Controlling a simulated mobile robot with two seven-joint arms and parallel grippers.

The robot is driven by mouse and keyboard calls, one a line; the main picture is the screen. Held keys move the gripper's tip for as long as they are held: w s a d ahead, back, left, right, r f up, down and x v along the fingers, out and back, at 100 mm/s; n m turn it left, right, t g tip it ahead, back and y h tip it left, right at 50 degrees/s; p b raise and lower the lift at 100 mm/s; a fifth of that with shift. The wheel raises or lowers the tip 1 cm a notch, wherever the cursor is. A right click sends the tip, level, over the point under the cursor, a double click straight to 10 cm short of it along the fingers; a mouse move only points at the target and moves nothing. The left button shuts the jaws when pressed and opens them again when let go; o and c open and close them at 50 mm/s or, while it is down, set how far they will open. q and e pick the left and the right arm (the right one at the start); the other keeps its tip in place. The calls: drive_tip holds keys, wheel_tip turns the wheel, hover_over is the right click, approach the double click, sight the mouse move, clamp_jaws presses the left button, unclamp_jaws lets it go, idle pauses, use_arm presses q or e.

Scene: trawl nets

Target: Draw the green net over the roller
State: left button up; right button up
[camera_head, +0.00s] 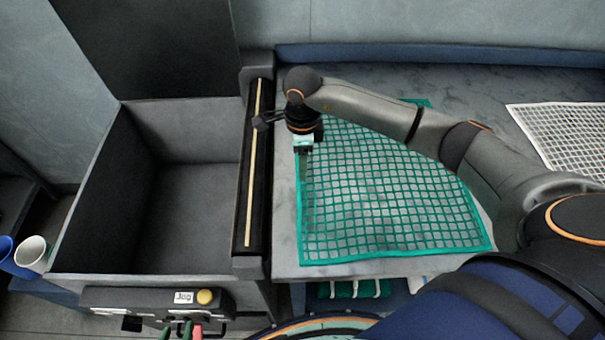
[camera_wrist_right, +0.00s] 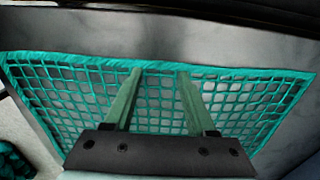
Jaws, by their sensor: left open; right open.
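The green net (camera_head: 390,205) lies flat on the grey table, its left edge a little right of the roller. The roller (camera_head: 241,200) is a long dark bar with a pale stripe, along the bin's right rim. My right gripper (camera_head: 304,180) is over the net's left edge, pointing down. In the right wrist view its fingers (camera_wrist_right: 161,75) are apart, with the tips at the green hem (camera_wrist_right: 230,70) and nothing gripped. I cannot tell whether the tips touch the net. My arm hides part of the net's far side. My left gripper is not in view.
An open grey bin (camera_head: 190,215) stands left of the roller. A control box (camera_head: 150,299) with a yellow button is on its front. A white net (camera_head: 570,135) lies at the table's right. Cups (camera_head: 30,252) stand far left. A narrow bare table strip separates roller and net.

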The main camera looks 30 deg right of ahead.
drive_tip(key=shift+f, duration=0.15)
drive_tip(key=shift+c, duration=0.5)
clamp_jaws()
idle(0.4)
drive_tip(key=shift+s, duration=0.1)
idle(0.4)
wheel_tip(320, 180, up, 7)
drive_tip(key=p, duration=0.4)
drive_tip(key=shift+p, duration=0.3)
